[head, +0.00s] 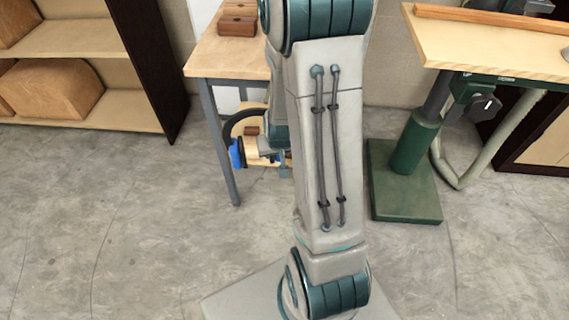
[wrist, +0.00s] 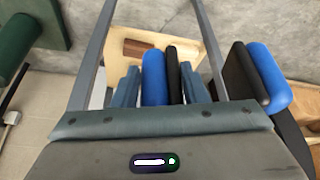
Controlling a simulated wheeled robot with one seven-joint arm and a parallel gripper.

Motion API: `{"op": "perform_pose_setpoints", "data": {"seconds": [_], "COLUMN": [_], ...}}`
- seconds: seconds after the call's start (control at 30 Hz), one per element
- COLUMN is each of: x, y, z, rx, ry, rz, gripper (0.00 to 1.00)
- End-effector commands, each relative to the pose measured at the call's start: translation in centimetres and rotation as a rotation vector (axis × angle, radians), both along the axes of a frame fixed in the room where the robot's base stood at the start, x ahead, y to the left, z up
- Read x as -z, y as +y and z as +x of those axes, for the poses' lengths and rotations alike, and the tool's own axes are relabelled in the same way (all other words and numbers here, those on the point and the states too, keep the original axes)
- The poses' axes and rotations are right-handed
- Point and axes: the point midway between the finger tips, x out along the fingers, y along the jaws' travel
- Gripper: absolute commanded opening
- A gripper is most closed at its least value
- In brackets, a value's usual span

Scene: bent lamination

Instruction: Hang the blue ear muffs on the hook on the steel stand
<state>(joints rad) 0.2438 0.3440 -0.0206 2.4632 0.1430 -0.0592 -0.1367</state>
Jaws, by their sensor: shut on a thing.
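The blue ear muffs (head: 237,153) have blue cups with black pads and a black headband. They hang in the air in front of the workbench at left of centre in the head view. In the wrist view, one cup (wrist: 154,78) lies between the two fingers of my gripper (wrist: 160,88), which is shut on it. The other cup (wrist: 267,76) sticks out to the right of the fingers. My arm hides part of my gripper in the head view. I cannot make out the steel stand or its hook in either view.
A workbench (head: 212,57) with grey legs carries brown blocks (head: 237,20). Its low wooden board (wrist: 128,37) lies beyond the fingers in the wrist view. A wooden table on a green base (head: 405,207) stands right, shelves (head: 85,42) left. The floor in front is clear.

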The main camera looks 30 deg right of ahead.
Motion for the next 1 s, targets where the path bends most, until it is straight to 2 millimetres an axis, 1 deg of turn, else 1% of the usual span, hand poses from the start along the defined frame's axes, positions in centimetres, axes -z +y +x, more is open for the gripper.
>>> {"op": "perform_pose_setpoints", "data": {"seconds": [0.03,0.2,0.37,1.0], "x": [0.4,-0.3,-0.6,-0.3], "y": [-0.5,-1.3,-1.6,-3.6], "z": [-0.4,-1.3,-1.4,1.5], "rx": [0.018,0.054,0.062,0.062], "ry": [-0.007,-0.005,-0.005,-0.004], "rz": [0.001,0.009,0.012,0.012], "gripper": [0.11,0.11,0.11,0.11]}}
